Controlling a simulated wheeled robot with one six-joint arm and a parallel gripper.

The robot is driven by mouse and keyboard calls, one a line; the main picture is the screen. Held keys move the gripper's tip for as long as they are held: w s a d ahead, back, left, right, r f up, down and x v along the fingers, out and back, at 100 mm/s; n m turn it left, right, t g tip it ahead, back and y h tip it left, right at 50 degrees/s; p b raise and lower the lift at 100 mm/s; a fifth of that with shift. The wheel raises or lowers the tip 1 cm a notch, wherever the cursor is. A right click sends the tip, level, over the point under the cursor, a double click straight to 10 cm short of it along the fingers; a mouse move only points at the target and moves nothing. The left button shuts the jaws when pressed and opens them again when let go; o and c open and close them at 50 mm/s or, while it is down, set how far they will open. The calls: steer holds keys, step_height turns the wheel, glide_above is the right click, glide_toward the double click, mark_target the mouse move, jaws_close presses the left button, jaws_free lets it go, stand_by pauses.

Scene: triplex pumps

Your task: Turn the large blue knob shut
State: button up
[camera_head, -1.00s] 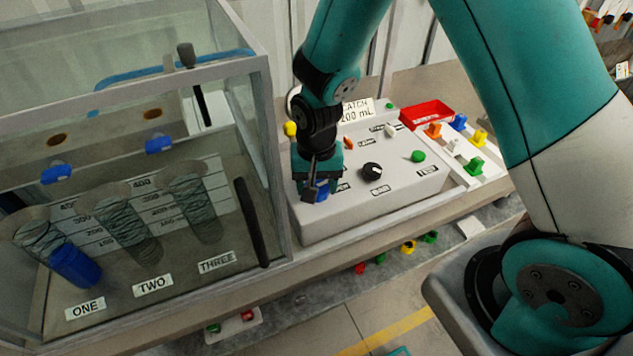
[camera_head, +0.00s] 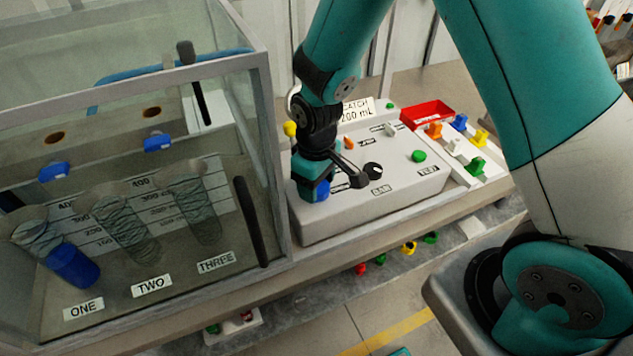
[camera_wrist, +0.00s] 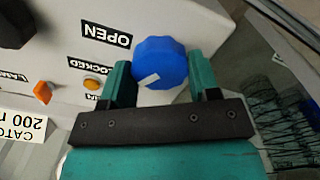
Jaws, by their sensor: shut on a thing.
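The large blue knob (camera_wrist: 160,62) sits on the white control box, with a white pointer mark on its face, in the wrist view. My gripper (camera_wrist: 160,82) has its two teal fingers on either side of the knob and is shut on it. An "OPEN" label (camera_wrist: 106,35) lies beside the knob, on the side the mark does not face squarely. In the head view the knob (camera_head: 320,190) shows partly below my gripper (camera_head: 316,180), at the left front corner of the box (camera_head: 345,225).
A black knob (camera_head: 372,170) and a green knob (camera_head: 419,156) stand on the box to the right. A clear tank (camera_head: 262,150) with graduated tubes stands close on the left. A red tray (camera_head: 427,113) and a rack of coloured pieces lie at the right.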

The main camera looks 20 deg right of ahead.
steer(key=n, duration=0.6)
steer(key=shift+r+n, duration=0.1)
steer(key=shift+n, duration=0.2)
stand_by(0.4)
steer(key=o, duration=0.9)
step_height(320, 180, up, 17)
steer(key=shift+r+b, duration=0.2)
steer(key=shift+b, duration=0.75)
steer(key=s+a+r+m+y, duration=0.1)
steer(key=s+m, duration=0.1)
steer(key=s, duration=0.4)
steer(key=s+a+r+m+y, duration=0.1)
steer(key=s+a+m, duration=0.1)
steer(key=s, duration=0.4)
steer(key=s+a+r+m+y, duration=0.1)
steer(key=s+y, duration=0.1)
steer(key=s, duration=0.4)
steer(key=shift+s+a+r+m, duration=0.15)
steer(key=shift+a+r+m, duration=0.1)
steer(key=shift+m, duration=0.15)
